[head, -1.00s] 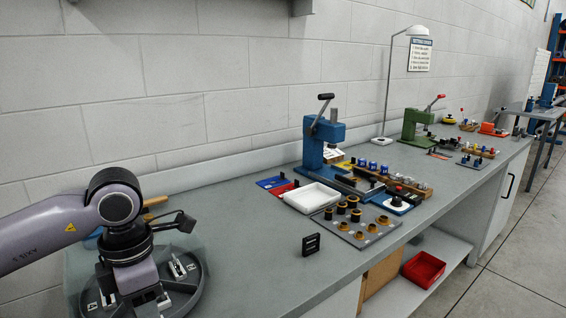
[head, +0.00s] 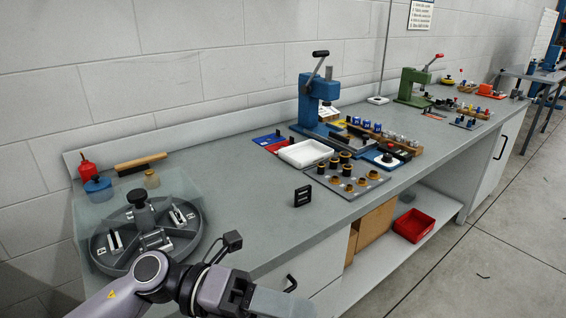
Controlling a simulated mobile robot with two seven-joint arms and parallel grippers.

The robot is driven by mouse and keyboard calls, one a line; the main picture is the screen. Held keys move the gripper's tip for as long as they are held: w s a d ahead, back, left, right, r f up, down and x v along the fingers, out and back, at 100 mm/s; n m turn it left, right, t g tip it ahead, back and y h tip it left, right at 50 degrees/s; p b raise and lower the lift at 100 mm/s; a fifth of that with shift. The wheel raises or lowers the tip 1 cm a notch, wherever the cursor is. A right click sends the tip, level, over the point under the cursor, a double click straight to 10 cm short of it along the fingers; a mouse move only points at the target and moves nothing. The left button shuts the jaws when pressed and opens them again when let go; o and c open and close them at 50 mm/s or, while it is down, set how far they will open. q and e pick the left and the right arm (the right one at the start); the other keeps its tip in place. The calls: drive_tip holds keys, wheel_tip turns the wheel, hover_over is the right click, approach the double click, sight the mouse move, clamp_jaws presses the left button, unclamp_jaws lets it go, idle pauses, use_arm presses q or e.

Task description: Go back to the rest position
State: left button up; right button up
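My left arm comes in from the lower left, and its gripper end (head: 272,302) is at the bottom edge of the head view, in front of the bench's front edge. The fingers cannot be made out, so I cannot tell whether it is open or shut. My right gripper is not in view. A round dark grey tray (head: 100,254) with a black knob (head: 139,199) and several metal pieces stands at the bench's left end, apart from my gripper.
A grey bench (head: 240,185) runs along the wall. It holds a blue press (head: 312,100), a white tray (head: 304,153), a plate of brass rings (head: 345,182), a black slotted block (head: 302,196) and a green press (head: 410,88). A red bin (head: 413,225) is on the lower shelf.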

use_arm(q)
drive_tip(key=w+a+n+t+h, duration=0.35)
drive_tip(key=w+n+t, duration=0.25)
drive_tip(key=n+t, duration=0.9)
drive_tip(key=w+a+f+n+t+y, duration=0.2)
drive_tip(key=a+f+n+t+y, duration=0.6)
drive_tip(key=n, duration=0.6)
drive_tip(key=s+a+f+n+g+y, duration=0.4)
drive_tip(key=s+a+f+n+y, duration=0.1)
drive_tip(key=f, duration=0.6)
drive_tip(key=s+a+f+n+g+y+p, duration=0.1)
drive_tip(key=s+a+f+n+g+y, duration=0.3)
drive_tip(key=s+f, duration=0.4)
wheel_tip(320, 180, down, 3)
drive_tip(key=shift+a+r+n+y, duration=0.1)
drive_tip(key=shift+a+n+y, duration=0.45)
drive_tip(key=shift+n, duration=0.55)
drive_tip(key=shift+w+d, duration=0.1)
drive_tip(key=shift+d, duration=0.1)
